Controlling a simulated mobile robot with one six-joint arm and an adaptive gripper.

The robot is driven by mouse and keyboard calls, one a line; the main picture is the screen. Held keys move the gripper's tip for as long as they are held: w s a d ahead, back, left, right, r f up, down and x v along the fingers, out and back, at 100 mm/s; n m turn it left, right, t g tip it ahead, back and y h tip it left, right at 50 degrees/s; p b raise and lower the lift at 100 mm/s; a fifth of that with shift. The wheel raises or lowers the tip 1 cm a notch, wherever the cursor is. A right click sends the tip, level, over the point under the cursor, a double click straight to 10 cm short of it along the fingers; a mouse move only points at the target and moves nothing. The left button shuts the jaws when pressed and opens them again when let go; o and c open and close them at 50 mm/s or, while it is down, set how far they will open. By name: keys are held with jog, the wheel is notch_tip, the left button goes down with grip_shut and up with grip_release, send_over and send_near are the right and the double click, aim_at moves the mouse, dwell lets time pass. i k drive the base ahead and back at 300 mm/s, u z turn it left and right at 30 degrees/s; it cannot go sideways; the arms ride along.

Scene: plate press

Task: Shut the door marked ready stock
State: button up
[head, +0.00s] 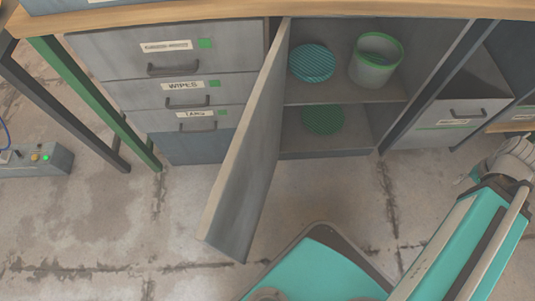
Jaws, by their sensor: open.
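A grey cabinet door (247,150) stands wide open, hinged at the left side of an open compartment and swung out toward me over the floor. No marking shows on the side of the door that I see, so I cannot read "ready stock". The open compartment has a middle shelf (345,92). On the shelf are a round teal ribbed item (312,63) and a grey tub with a green rim (373,72). A round green item (322,119) lies below. My arm is at the lower right; my gripper cannot be made out in this view.
Left of the door is a drawer stack (190,95) with labels, including "WIPES". A drawer (455,113) is to the right. A wooden worktop (230,15) runs above, with green and dark legs at left. A control box (38,160) sits far left. Concrete floor around the door is clear.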

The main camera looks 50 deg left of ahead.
aim_at(229, 222)
jog(key=z, duration=0.25)
jog(key=k, duration=2.5)
jog(key=u, duration=0.9)
